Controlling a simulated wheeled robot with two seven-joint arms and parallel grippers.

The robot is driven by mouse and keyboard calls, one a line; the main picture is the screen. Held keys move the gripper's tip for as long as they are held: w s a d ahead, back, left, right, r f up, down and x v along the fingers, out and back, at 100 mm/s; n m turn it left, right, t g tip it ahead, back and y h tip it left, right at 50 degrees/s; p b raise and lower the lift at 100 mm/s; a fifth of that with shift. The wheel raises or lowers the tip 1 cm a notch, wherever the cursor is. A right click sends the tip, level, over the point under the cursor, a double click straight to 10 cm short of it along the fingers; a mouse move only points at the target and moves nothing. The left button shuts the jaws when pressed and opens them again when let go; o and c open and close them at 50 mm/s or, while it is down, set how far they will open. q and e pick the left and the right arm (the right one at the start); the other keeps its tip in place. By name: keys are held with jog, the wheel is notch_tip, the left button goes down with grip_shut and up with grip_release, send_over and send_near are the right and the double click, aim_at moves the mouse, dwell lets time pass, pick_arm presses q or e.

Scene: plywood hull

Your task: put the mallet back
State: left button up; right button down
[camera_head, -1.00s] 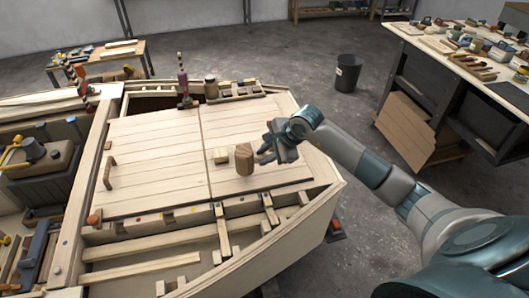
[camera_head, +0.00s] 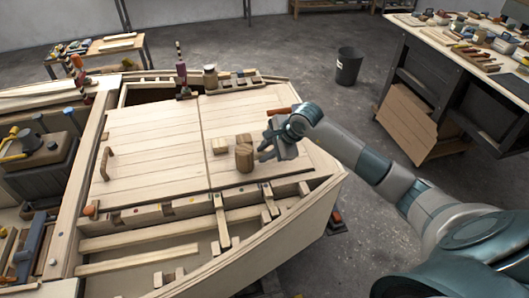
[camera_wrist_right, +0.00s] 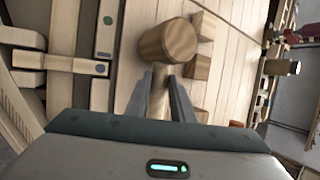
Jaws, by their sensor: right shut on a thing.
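The mallet shows as a wooden head (camera_head: 244,158) over the pale plank deck (camera_head: 150,155). In the wrist view its round head (camera_wrist_right: 168,41) sits just beyond my fingertips, with a short piece of pale handle between them. My right gripper (camera_head: 264,152) is shut on the mallet's handle; its two fingers (camera_wrist_right: 163,92) flank it in the wrist view. Small wooden blocks (camera_head: 220,146) stand on the deck just left of and behind the head; they also show right of the head in the wrist view (camera_wrist_right: 201,66). I cannot tell whether the head touches the deck or blocks. My left gripper is out of view.
A bottle-like tool (camera_head: 182,80) and a jar (camera_head: 210,78) stand at the deck's back edge. A handle (camera_head: 106,163) is on the left panel. Open framing (camera_head: 222,222) runs along the front. A workbench (camera_head: 470,55) and black bin (camera_head: 349,66) stand beyond the hull.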

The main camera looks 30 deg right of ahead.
jog(key=shift+f+b, duration=0.2)
jog(key=shift+b, duration=0.1)
jog(key=shift+d+f+b, duration=0.2)
jog(key=shift+f+b, duration=0.1)
jog(key=shift+b, duration=0.05)
jog(key=c, duration=1.5)
grip_release()
jog(key=shift+f, duration=0.1)
jog(key=shift+o, duration=0.2)
jog(key=shift+s+d+f, duration=0.1)
